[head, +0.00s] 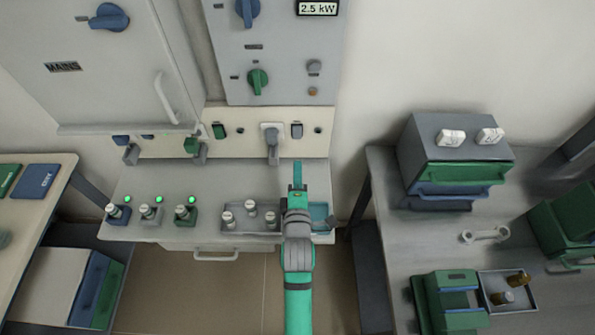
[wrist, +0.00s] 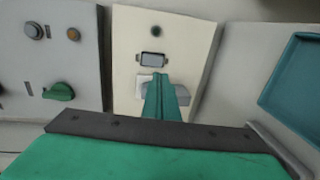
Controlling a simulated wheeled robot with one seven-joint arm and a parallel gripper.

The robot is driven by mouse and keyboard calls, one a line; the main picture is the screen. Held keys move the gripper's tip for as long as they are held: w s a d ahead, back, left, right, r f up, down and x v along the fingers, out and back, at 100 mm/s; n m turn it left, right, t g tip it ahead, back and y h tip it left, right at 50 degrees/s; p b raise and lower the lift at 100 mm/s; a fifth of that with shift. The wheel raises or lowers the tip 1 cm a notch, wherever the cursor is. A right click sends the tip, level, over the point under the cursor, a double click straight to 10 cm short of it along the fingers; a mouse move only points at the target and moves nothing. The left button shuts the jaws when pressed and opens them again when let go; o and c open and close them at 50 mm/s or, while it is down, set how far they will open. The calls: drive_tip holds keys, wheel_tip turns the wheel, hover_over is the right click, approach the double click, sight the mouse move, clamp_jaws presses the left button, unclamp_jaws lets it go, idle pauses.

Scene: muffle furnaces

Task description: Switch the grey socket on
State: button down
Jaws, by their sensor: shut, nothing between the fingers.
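The grey socket (head: 268,128) is a white plate on the cream panel with a grey plug (head: 272,150) in it. Its grey rocker switch (head: 296,130) is just to the right, with a small dark round lamp (head: 318,130) beyond. In the wrist view the rocker (wrist: 152,59) has a dark frame, and the lamp (wrist: 156,31) looks unlit. My gripper (head: 297,168) is shut and empty, just below the rocker in the head view. In the wrist view its fingers (wrist: 165,80) cover part of the socket and plug. Contact with them cannot be told.
A control box with a green knob (head: 258,80) hangs above. Below, a bench holds small switches with lit green lamps and a grey tray (head: 231,232).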

sight(297, 138)
drive_tip(key=w, duration=0.3)
drive_tip(key=w+f, duration=0.1)
drive_tip(key=w, duration=0.6)
drive_tip(key=shift+f, duration=0.2)
drive_tip(key=shift+w, duration=0.3)
drive_tip(key=shift+w+f, duration=0.1)
drive_tip(key=shift+w+f, duration=0.1)
drive_tip(key=shift+w, duration=0.1)
drive_tip(key=shift+s, duration=0.1)
drive_tip(key=s+f, duration=0.2)
drive_tip(key=s, duration=1.1)
drive_tip(key=shift+s, duration=0.4)
